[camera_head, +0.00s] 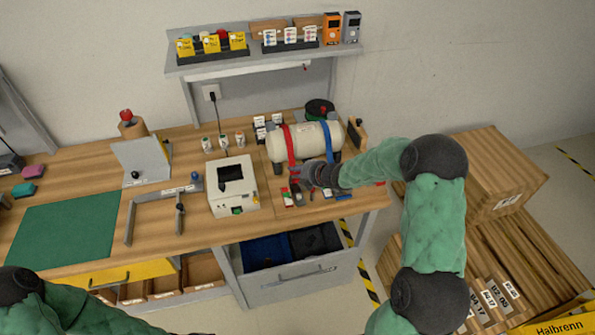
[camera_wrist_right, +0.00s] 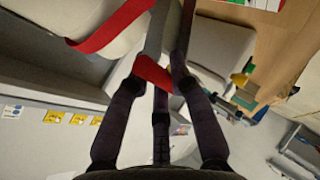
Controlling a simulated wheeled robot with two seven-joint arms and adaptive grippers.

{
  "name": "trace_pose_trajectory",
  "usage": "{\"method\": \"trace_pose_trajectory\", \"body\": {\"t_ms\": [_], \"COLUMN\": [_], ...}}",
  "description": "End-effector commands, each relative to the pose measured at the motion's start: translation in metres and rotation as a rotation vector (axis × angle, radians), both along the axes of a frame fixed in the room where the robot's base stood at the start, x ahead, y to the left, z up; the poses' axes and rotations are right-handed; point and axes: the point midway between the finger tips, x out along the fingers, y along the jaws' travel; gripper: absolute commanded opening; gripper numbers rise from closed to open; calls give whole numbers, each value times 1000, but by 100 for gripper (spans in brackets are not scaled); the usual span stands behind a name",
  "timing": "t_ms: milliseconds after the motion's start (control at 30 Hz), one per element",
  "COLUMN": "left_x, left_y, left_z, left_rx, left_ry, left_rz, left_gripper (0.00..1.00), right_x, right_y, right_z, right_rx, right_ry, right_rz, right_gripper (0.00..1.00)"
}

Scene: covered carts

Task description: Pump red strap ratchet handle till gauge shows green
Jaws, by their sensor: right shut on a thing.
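A cream tank (camera_head: 307,134) lies on the wooden bench with a red strap (camera_head: 289,144) and a blue strap (camera_head: 326,137) around it. My right gripper (camera_head: 304,174) is at the front of the tank, by the lower end of the red strap. In the wrist view, the right gripper (camera_wrist_right: 162,78) is shut on the red ratchet handle (camera_wrist_right: 152,72), whose red part shows between the fingers. The red strap (camera_wrist_right: 112,26) runs beside it there. Small coloured pieces (camera_head: 287,198) lie in front of the tank; I cannot make out a gauge reading. My left gripper is out of view.
A white boxy device (camera_head: 233,188) stands left of the tank. A grey clamp-like frame (camera_head: 160,196) and a green mat (camera_head: 65,238) lie further left. A shelf (camera_head: 245,58) hangs behind. Cardboard boxes (camera_head: 495,175) stand right of the bench.

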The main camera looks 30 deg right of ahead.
Motion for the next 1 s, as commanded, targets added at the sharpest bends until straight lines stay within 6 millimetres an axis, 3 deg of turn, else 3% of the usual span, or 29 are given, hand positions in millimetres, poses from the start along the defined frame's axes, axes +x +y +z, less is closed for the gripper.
{"method": "trace_pose_trajectory", "body": {"t_ms": [67, 100, 133, 567, 1000], "left_x": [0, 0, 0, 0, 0], "left_y": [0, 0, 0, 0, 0], "left_z": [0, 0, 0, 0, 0], "left_rx": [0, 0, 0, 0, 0], "left_ry": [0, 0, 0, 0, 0], "left_rz": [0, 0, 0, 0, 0], "left_gripper": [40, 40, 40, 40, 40], "right_x": [1, 1, 1, -4, -66], "right_y": [-1, -1, -1, -2, -19], "right_z": [2, 2, 2, 4, 47], "right_rx": [-2, -2, -2, -1, -3], "right_ry": [-4, -4, -4, -2, -4], "right_rz": [-1, -1, -1, -2, -4], "right_gripper": [0, 27, 34, 34, 34]}}
